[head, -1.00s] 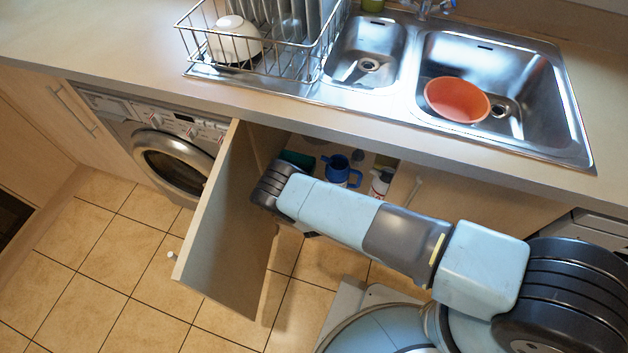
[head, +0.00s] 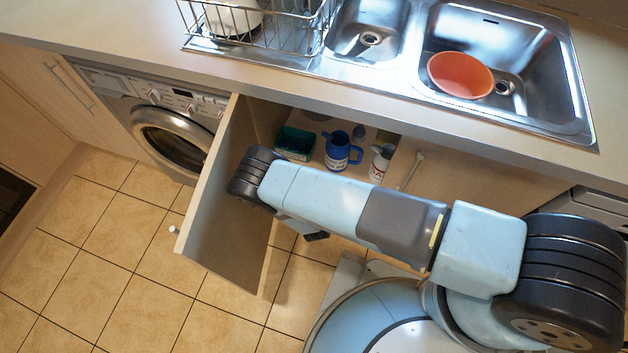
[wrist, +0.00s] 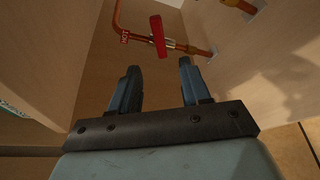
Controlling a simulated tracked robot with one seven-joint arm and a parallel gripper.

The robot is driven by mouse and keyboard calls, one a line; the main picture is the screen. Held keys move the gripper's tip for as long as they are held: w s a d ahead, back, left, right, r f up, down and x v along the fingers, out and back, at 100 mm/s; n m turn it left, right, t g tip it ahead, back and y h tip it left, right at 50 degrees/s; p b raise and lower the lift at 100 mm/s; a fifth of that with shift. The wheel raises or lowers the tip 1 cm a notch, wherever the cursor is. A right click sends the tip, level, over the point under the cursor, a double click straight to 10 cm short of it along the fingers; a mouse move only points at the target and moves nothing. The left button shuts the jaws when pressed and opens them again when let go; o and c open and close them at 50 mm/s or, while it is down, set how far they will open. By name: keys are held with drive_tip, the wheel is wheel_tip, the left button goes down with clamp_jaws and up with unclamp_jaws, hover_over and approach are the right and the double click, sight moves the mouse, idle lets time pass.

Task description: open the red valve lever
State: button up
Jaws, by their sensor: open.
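The red valve lever (wrist: 158,36) shows in the wrist view, on a copper pipe (wrist: 192,48) inside the cupboard. The lever stands roughly along the picture's vertical, across the pipe. My gripper (wrist: 158,72) is open, its two dark fingers apart with nothing between them. The lever lies beyond the fingertips, in line with the gap and not touching them. In the head view my arm (head: 340,205) reaches toward the open cupboard; the lever is hidden there and my fingers cannot be made out.
The cupboard door (head: 230,210) stands open on the left of my arm. A blue jug (head: 338,150), a green box (head: 295,143) and a white bottle (head: 381,162) stand inside the cupboard. The worktop edge (head: 330,112) overhangs the opening. A second pipe (wrist: 240,6) shows at upper right.

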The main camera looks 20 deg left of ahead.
drive_tip(key=w+a+m+t+h, duration=0.1)
drive_tip(key=w, duration=0.3)
drive_tip(key=w+a+f+m+t+h, duration=0.1)
drive_tip(key=w+h, duration=0.1)
drive_tip(key=w, duration=0.2)
drive_tip(key=w+a+m+t+h, duration=0.1)
drive_tip(key=w+a+h, duration=0.1)
drive_tip(key=w, duration=0.2)
drive_tip(key=shift+w+f+m+t, duration=0.25)
drive_tip(key=shift+w+m+t, duration=0.05)
drive_tip(key=shift+t, duration=0.1)
drive_tip(key=shift+c, duration=0.2)
clamp_jaws()
idle(0.5)
